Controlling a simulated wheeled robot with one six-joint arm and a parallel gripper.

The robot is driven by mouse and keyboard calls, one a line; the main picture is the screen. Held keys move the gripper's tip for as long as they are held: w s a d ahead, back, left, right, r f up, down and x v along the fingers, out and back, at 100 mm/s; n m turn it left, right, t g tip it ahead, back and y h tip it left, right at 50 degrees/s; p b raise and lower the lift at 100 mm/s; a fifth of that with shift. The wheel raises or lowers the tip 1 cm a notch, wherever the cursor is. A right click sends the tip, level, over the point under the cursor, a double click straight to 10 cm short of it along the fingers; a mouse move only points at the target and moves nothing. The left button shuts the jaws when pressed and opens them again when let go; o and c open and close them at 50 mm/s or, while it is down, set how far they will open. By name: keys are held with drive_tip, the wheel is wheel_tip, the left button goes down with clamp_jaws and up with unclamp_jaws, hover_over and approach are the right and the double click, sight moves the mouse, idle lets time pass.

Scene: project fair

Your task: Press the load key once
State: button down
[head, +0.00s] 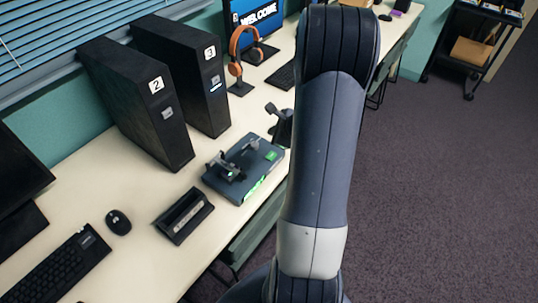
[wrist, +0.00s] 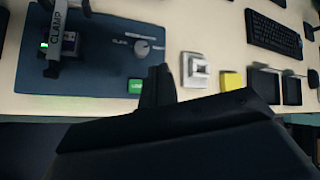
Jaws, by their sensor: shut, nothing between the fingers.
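The load key is a small green key (wrist: 136,86) on the front right corner of a dark blue-grey device (wrist: 100,60); its lettering is too small to read surely. In the head view the green key (head: 271,156) and the device (head: 240,185) sit at the desk's edge. My gripper (wrist: 157,78) is shut and empty, its dark fingers just right of the key in the wrist view. I cannot tell whether they touch the device or its key. In the head view my arm hides part of this area.
A clamp (wrist: 54,35) stands on the device's left, with a knob (wrist: 142,47) nearer the key. A white switch block (wrist: 195,70), a yellow block (wrist: 232,80) and a keyboard (wrist: 272,33) lie to the right. Two black towers (head: 135,100) stand behind the device.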

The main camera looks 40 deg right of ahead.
drive_tip(key=b, duration=0.6)
hover_over(274, 157)
wheel_tip(274, 157, down, 8)
drive_tip(key=shift+a+r, duration=0.1)
drive_tip(key=shift+r, duration=0.1)
drive_tip(key=shift+f+b, duration=0.6)
drive_tip(key=shift+b, duration=0.3)
drive_tip(key=shift+f, duration=0.1)
idle(0.9)
drive_tip(key=shift+f+b, duration=0.35)
drive_tip(key=shift+b, duration=0.3)
drive_tip(key=shift+f+b, duration=0.35)
drive_tip(key=shift+b, duration=0.2)
idle(0.3)
drive_tip(key=shift+r, duration=0.1)
drive_tip(key=shift+r+p, duration=0.65)
drive_tip(key=shift+r, duration=0.1)
